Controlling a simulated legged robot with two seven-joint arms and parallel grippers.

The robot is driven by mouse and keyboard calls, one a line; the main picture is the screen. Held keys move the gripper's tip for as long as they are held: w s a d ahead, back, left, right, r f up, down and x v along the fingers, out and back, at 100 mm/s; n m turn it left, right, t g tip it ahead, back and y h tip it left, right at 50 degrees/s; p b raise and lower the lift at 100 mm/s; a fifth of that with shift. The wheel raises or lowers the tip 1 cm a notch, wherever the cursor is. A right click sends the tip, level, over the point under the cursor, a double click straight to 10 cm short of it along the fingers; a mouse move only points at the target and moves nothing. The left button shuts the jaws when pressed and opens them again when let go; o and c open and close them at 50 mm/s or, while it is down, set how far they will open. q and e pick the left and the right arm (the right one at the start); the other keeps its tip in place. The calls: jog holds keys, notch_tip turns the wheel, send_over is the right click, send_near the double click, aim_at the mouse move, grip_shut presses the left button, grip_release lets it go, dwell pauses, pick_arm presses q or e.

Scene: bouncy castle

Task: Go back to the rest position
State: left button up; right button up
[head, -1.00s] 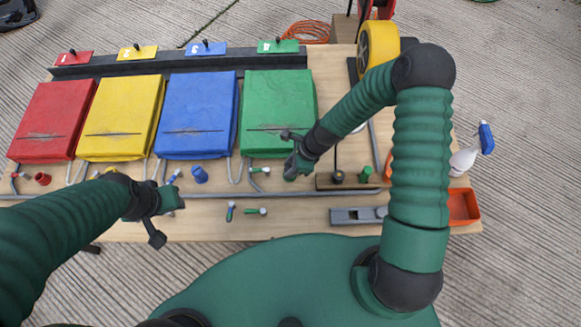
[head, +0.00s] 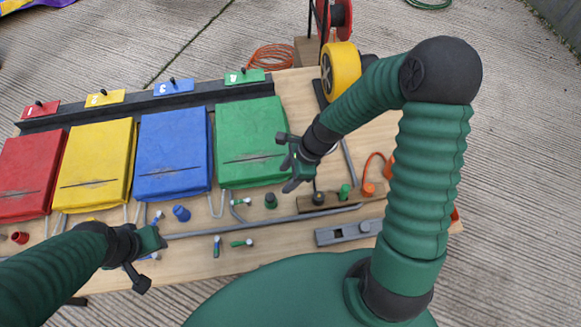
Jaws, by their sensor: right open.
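My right gripper (head: 290,162) is open and empty, in front of the right edge of the green inflated block (head: 250,135). A short dark green cylinder (head: 270,201) stands on the board just below and left of it, apart from it. My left gripper (head: 143,262) is over the front edge of the board, low on the left. Nothing shows in it, but its jaw opening is not clear from this angle. My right arm bends up at the right side and covers part of the board's right end.
The wooden board (head: 290,262) carries a red block (head: 28,178), a yellow block (head: 97,160) and a blue block (head: 172,150). A blue cylinder (head: 181,213), small green-handled parts (head: 242,243) and a grey metal block (head: 345,232) lie near its front. A yellow wheel (head: 341,73) stands behind.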

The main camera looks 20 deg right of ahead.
jog(key=v, duration=0.3)
jog(key=shift+w+a, duration=0.15)
jog(key=s+d+r+n+t+h+p, duration=0.1)
jog(key=s+r+n+h, duration=0.3)
jog(key=n, duration=1.7)
jog(key=s+r+p, duration=0.1)
jog(key=s+r, duration=0.2)
jog(key=r, duration=0.1)
jog(key=shift+r+n, duration=0.4)
jog(key=shift+s, duration=0.1)
jog(key=shift+a, duration=0.25)
